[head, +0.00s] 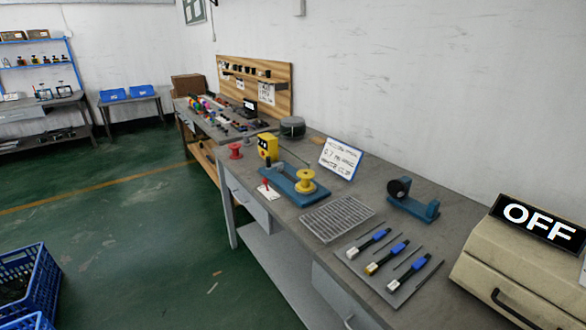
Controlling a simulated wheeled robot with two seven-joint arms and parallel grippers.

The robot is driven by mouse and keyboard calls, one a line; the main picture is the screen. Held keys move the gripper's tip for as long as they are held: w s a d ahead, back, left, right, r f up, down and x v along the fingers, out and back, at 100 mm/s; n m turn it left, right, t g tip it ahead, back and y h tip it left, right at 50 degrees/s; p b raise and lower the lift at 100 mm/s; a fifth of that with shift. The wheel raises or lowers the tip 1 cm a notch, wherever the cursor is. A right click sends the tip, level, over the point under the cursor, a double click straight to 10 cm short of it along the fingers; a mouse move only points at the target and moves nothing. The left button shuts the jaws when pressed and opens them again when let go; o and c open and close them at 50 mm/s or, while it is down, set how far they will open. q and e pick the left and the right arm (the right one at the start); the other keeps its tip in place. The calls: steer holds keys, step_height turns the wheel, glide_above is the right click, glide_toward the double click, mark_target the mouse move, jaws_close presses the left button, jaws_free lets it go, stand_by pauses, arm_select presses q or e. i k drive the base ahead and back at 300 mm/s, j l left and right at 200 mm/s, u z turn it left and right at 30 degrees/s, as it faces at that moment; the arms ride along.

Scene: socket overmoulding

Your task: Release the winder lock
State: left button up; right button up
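A winder-like device with a blue base (287,183) stands on the grey workbench in the head view. A yellow spool (305,182) sits on its right end. A small red part (265,184) on a white plate (268,192) is at its front left; it may be the lock, but it is too small to tell its position. A yellow box (268,147) with a dark display stands behind the base's left end. A second blue device (425,208) with a black wheel stands farther right. Neither of my grippers is in view.
A grey grid tray (337,218) and a plate (379,281) with several blue-handled tools lie in front. A sign (340,158) stands behind. A beige machine marked OFF (520,265) fills the bench's right end. A red spool (235,151) stands at left. Floor at left is clear beyond blue crates (45,262).

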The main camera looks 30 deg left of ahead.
mark_target(265, 181)
steer(key=u, duration=1.2)
